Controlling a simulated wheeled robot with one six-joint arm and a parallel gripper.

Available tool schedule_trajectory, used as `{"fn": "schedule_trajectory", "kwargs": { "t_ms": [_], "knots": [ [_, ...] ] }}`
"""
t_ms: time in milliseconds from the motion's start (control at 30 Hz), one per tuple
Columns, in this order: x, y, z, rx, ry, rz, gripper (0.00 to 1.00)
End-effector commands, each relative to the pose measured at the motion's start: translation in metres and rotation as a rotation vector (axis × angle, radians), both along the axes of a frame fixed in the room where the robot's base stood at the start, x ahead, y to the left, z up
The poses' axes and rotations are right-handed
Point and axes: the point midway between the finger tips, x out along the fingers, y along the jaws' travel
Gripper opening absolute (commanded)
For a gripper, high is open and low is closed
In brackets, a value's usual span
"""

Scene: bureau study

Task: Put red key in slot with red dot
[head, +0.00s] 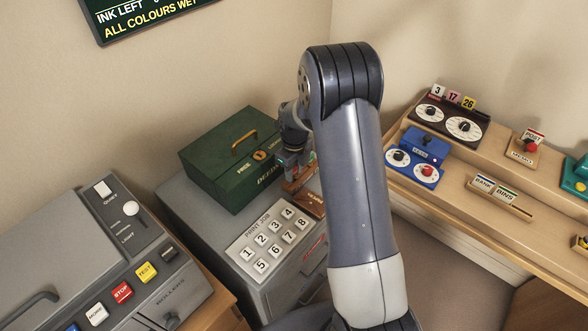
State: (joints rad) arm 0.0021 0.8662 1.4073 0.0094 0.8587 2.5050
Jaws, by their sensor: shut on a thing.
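My gripper (290,160) is partly hidden behind my own arm in the head view. It points down in front of the green deeds box (222,138), over a small brown wooden piece (300,184). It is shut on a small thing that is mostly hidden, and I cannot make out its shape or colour. A reddish patch shows beside the fingers, too small to identify. I cannot clearly see the red key or the slot with the red dot.
A grey cabinet with a numbered button panel (268,240) stands below the green box. A grey copier (110,270) is at the left. A wooden desk (470,215) at the right holds a blue dial box (412,160) and a black dial box (445,115).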

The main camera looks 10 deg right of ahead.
Motion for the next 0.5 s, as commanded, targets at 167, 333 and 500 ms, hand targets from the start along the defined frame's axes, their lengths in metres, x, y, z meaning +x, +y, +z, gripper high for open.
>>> {"fn": "schedule_trajectory", "kwargs": {
  "t_ms": [167, 333, 500],
  "knots": [
    [0.0000, 0.0000, -0.0034, 0.000, 0.000, 0.000, 0.01],
    [0.0000, 0.0000, -0.0060, 0.000, 0.000, 0.000, 0.01],
    [0.0000, 0.0000, -0.0086, 0.000, 0.000, 0.000, 0.01]
  ]
}}
